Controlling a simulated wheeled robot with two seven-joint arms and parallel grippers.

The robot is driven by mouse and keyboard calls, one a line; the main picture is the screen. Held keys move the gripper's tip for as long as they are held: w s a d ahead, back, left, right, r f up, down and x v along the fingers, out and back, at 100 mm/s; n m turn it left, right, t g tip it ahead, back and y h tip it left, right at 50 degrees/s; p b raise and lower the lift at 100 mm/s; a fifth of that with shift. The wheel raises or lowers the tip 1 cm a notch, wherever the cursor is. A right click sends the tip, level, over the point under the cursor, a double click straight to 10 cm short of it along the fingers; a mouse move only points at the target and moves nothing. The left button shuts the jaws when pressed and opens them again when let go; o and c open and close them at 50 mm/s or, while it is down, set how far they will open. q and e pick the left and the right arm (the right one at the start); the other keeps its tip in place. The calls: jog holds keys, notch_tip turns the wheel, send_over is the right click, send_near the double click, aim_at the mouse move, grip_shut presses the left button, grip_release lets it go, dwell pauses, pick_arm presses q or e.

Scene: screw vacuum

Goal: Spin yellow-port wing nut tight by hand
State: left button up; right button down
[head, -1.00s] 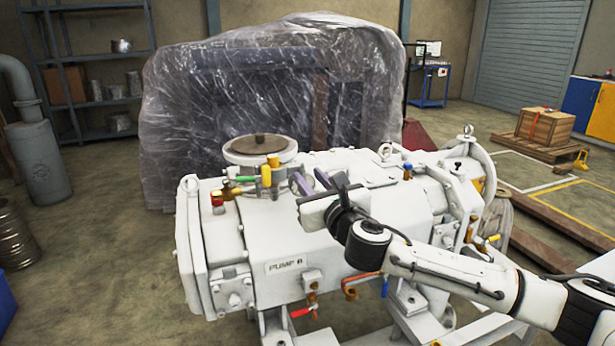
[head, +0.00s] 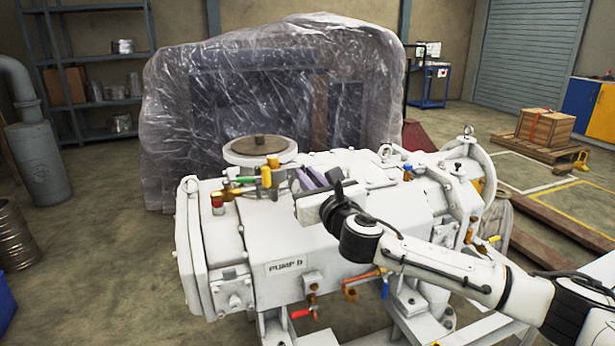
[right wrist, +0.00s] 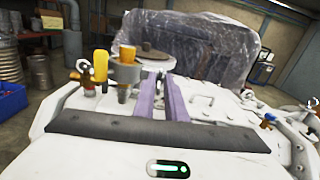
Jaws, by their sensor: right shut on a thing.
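The white pump (head: 290,240) stands in the middle of the head view. On its top left is a yellow lever (head: 266,177) below a yellow-orange cap (head: 273,161). The same lever (right wrist: 100,66) and cap (right wrist: 127,54) show left of my fingers in the right wrist view. My right gripper (head: 303,174), with purple fingers, is low over the pump's top, just right of the lever. Its fingertips (right wrist: 163,76) are close together on a small thing, likely the wing nut, which they mostly hide. My left gripper is out of view.
A round flanged port (head: 260,150) rises behind the fittings. A green-handled valve (head: 243,181) and a red-topped fitting (head: 217,200) stand to the left. A plastic-wrapped load (head: 270,90) stands close behind the pump.

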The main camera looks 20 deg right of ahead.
pick_arm(q)
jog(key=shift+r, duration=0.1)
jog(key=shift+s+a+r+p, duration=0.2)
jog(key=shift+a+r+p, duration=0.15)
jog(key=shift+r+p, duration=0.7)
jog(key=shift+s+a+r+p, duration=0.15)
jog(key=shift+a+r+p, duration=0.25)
jog(key=shift+p, duration=1.15)
pick_arm(e)
jog(key=shift+d+f+m, duration=0.1)
jog(key=shift+f+m, duration=0.05)
jog(key=shift+m, duration=3.95)
jog(key=shift+d+f+m, duration=0.1)
jog(key=shift+m, duration=4)
jog(key=shift+d+f+m, duration=0.1)
jog(key=shift+f+m, duration=0.05)
jog(key=shift+m, duration=3.95)
jog(key=c, duration=1.9)
grip_release()
jog(key=shift+o, duration=0.2)
